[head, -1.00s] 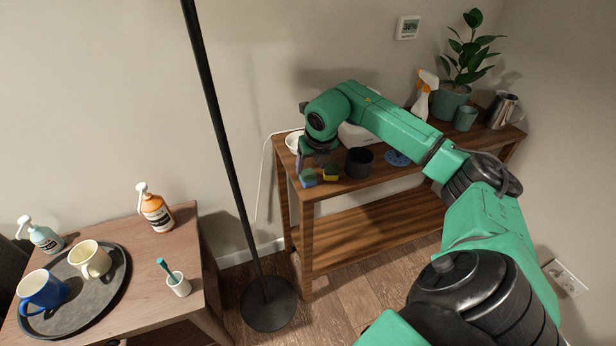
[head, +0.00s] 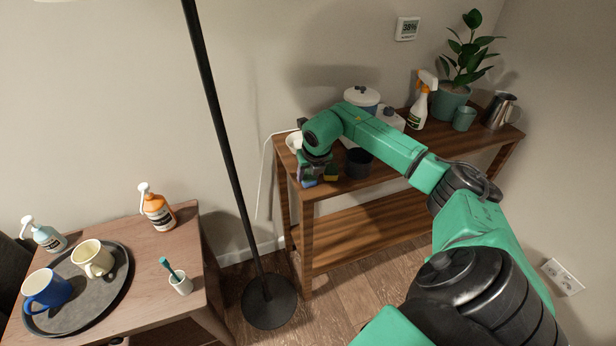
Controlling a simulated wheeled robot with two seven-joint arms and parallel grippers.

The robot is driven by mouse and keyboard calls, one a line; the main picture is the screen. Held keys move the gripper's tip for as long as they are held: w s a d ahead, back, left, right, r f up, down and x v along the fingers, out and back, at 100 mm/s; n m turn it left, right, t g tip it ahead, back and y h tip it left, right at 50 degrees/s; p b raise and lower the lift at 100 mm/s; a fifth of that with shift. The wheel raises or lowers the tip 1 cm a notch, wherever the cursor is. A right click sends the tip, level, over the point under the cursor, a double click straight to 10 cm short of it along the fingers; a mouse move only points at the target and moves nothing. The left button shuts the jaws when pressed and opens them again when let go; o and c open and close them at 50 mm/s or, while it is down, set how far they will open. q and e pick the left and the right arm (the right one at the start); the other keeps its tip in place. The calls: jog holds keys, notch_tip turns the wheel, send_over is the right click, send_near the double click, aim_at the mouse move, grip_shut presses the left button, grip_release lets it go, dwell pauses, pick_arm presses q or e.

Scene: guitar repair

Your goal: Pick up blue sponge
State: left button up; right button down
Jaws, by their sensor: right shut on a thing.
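The blue sponge (head: 310,183) is at the front left corner of the wooden shelf's top. My right gripper (head: 309,174) reaches down from above and is shut on the sponge. The fingers hide much of it, and I cannot tell whether it still touches the shelf top. My left gripper is not in view.
A yellow and green sponge (head: 331,174) lies just right of the gripper, with a dark cup (head: 359,163) beyond it. A white bowl (head: 294,141) is behind. A spray bottle (head: 421,103) and a plant pot (head: 451,101) stand farther right. A black lamp pole (head: 222,130) rises to the left.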

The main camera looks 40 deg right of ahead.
aim_at(309, 176)
notch_tip(309, 176, up, 20)
jog(key=shift+p, duration=0.35)
